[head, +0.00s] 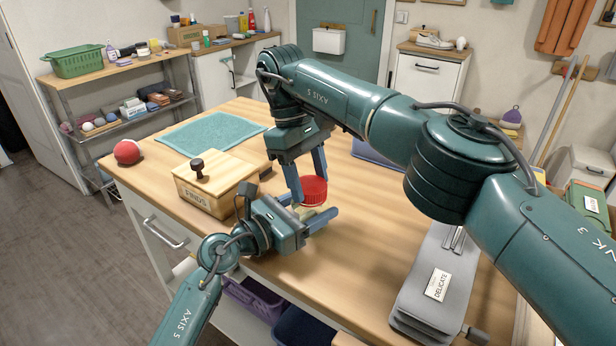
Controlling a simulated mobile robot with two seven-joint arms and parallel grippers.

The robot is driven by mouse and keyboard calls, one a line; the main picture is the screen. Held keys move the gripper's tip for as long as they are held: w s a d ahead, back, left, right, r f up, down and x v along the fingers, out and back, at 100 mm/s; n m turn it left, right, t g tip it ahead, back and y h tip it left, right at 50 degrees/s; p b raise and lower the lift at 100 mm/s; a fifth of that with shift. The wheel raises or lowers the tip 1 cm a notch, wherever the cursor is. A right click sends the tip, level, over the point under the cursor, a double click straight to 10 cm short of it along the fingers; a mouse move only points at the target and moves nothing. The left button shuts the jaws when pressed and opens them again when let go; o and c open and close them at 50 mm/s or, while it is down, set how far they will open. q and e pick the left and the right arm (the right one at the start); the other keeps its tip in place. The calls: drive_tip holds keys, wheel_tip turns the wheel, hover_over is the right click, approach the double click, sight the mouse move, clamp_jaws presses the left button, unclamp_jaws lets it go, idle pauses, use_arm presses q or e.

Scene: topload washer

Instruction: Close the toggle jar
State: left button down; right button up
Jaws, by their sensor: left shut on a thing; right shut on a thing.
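The toggle jar shows as a red ribbed lid (314,191) and a small pale patch of its body just below, near the middle of the table. My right gripper (307,184) reaches down from above and is shut on the red lid, one finger on each side. My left gripper (312,219) comes in low from the front left and is shut on the jar's body below the lid. The fingers hide most of the body, and I cannot tell whether the lid is seated on it or how any toggle clasp sits.
A wooden box (207,202) labelled FINDS with a dark knob stands left of my grippers. Behind it lie a teal mat (212,132) and a red ball (127,152). A grey folded item labelled DELICATE (436,285) is at the right. The table's front middle is clear.

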drive_tip(key=o, duration=0.9)
drive_tip(key=shift+r, duration=0.1)
drive_tip(key=shift+r, duration=2.2)
drive_tip(key=shift+c, duration=0.2)
